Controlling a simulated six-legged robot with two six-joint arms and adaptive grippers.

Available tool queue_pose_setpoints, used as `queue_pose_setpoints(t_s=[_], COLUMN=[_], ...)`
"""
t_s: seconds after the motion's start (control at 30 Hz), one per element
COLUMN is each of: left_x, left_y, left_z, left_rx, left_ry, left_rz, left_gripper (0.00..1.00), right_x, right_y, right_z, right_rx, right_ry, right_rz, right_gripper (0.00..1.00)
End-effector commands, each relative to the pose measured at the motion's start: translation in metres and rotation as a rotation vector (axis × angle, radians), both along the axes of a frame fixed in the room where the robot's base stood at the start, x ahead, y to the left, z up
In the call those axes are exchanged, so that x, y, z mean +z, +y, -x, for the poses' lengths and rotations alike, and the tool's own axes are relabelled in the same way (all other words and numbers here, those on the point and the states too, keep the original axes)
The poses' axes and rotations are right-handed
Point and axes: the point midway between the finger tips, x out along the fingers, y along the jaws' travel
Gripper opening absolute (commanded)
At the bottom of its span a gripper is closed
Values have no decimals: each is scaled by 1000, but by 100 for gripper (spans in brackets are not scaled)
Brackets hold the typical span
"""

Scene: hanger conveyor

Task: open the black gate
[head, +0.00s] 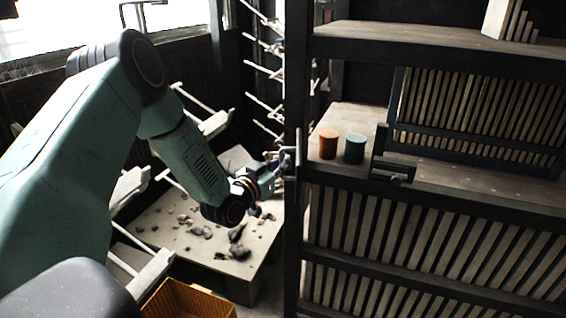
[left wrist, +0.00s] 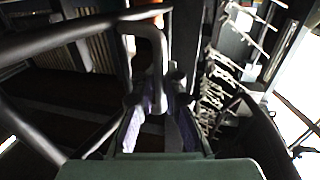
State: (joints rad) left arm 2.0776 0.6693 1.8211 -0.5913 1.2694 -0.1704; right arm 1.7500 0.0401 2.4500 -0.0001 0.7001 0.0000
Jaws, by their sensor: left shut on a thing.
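The black gate (head: 292,230) shows in the head view as a dark upright frame, with pale slats between dark rails to its right. I cannot tell exactly where the gate's edges end. My left gripper (head: 280,160) is at the upright's left side, at about mid-height. In the left wrist view its two fingers (left wrist: 158,112) are shut around a dark U-shaped handle (left wrist: 158,65). The handle is mostly hidden by the gripper in the head view. My right gripper is in neither view.
An orange can (head: 328,144) and a green can (head: 354,148) stand on the wooden shelf behind the slats. A dark latch-like block (head: 392,172) sits on the rail. A low platform (head: 160,226) with scattered stones and a yellow crate (head: 188,300) lie left of the upright.

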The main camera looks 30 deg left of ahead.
Motion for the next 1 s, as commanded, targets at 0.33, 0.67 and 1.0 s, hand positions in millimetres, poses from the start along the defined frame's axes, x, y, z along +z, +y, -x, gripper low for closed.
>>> queue_pose_setpoints(t_s=[0.33,0.67,1.0], left_x=[-4,-1,-1], left_y=[1,1,2], left_z=[3,2,32], left_rx=[0,1,5], left_ry=[10,3,4], left_rz=[5,2,9], left_gripper=[24,33,33], right_x=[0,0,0], right_y=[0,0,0], right_z=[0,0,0], right_rx=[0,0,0], right_ry=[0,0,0], right_rz=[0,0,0], right_gripper=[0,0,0])
